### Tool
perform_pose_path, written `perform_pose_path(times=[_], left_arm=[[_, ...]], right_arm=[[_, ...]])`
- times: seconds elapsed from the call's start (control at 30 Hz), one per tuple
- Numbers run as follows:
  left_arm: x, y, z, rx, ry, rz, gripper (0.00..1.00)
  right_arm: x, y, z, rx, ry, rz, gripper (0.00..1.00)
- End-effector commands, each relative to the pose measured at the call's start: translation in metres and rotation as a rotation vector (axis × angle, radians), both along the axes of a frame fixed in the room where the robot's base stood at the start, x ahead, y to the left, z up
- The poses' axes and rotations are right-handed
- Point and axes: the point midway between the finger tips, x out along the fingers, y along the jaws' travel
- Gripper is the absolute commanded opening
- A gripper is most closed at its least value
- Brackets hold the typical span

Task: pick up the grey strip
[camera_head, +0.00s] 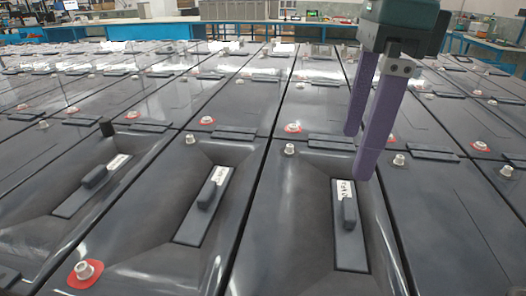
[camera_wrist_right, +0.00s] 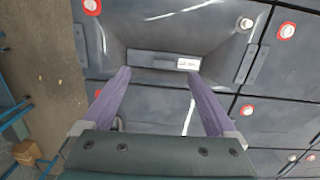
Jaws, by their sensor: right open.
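Long dark grey strips with white labels and black raised grips lie in recesses of the battery tops. In the head view one strip (camera_head: 350,252) is at right of centre, another (camera_head: 191,229) in the middle, another (camera_head: 75,204) at left. My right gripper (camera_head: 357,156) hangs open, purple fingers pointing down, above the batteries near the right-hand strip. In the right wrist view a labelled grey strip (camera_wrist_right: 150,59) lies just beyond the open fingertips (camera_wrist_right: 160,74), apart from them. Nothing is between the fingers. My left gripper does not show.
Dark battery tops fill most of the head view in close rows. White-capped terminals, some with red rings (camera_head: 84,272), and short raised dark bars (camera_head: 333,142) stand on them. Blue benches (camera_head: 480,45) are at the back. The wrist view shows brown floor (camera_wrist_right: 40,80) at left.

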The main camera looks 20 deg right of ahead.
Motion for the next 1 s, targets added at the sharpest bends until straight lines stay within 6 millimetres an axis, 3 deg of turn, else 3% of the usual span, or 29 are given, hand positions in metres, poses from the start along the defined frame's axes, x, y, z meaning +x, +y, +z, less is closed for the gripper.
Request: perform_pose_path(times=[0.07,0.17,0.57,0.73,1.0], left_arm=[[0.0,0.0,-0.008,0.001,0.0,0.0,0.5],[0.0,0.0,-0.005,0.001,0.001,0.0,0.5],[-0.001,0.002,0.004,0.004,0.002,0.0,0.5],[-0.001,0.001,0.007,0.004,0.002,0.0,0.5],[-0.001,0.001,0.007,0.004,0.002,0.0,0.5]], right_arm=[[0.0,-0.015,-0.006,-0.056,0.005,-0.014,0.93],[-0.001,-0.02,-0.015,-0.078,0.013,-0.021,0.93],[-0.003,-0.016,-0.062,-0.073,0.014,-0.018,0.93],[-0.005,-0.013,-0.09,-0.071,0.012,-0.019,0.93],[-0.004,-0.013,-0.102,-0.072,0.009,-0.017,0.93]])
